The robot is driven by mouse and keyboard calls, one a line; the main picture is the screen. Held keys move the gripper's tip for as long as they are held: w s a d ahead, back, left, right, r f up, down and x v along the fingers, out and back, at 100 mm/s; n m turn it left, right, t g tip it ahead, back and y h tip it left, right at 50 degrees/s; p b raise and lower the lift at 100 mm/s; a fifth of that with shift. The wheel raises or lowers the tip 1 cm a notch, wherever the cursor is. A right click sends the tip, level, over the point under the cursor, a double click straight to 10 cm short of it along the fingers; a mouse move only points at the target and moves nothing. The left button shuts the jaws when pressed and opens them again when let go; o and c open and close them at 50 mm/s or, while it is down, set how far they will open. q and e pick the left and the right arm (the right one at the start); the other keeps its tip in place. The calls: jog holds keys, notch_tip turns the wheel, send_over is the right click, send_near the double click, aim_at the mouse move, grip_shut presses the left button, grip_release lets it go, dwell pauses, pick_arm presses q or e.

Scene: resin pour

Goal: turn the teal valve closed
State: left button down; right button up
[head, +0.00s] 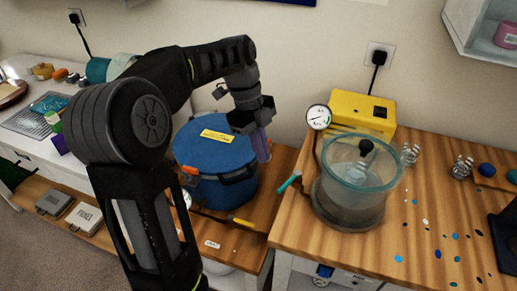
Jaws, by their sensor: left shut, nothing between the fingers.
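The teal valve handle (289,182) sits between the blue pot and the clear chamber, near the left edge of the right wooden worktop. It slants up to the right. My left gripper (262,158) points down over the right side of the blue pot (213,158), left of and above the teal handle. Its fingers are shut with nothing between them, and I see a gap between them and the handle. The clear chamber (358,188) with a teal rim stands right of the handle. My right gripper is not in view.
A round gauge (318,117) and a yellow pump (362,111) stand behind the chamber. A yellow handle (240,222) lies in front of the blue pot. Coloured drops and small balls are on the worktop (415,190) at right. My left arm hides part of the left side.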

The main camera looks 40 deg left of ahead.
aim_at(289, 182)
pick_arm(q)
jog(key=d+f+p, duration=0.2)
jog(key=d+f, duration=0.2)
jog(key=d, duration=0.1)
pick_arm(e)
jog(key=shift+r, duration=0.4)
pick_arm(q)
jog(key=shift+s+f, duration=0.1)
jog(key=shift+s, duration=0.05)
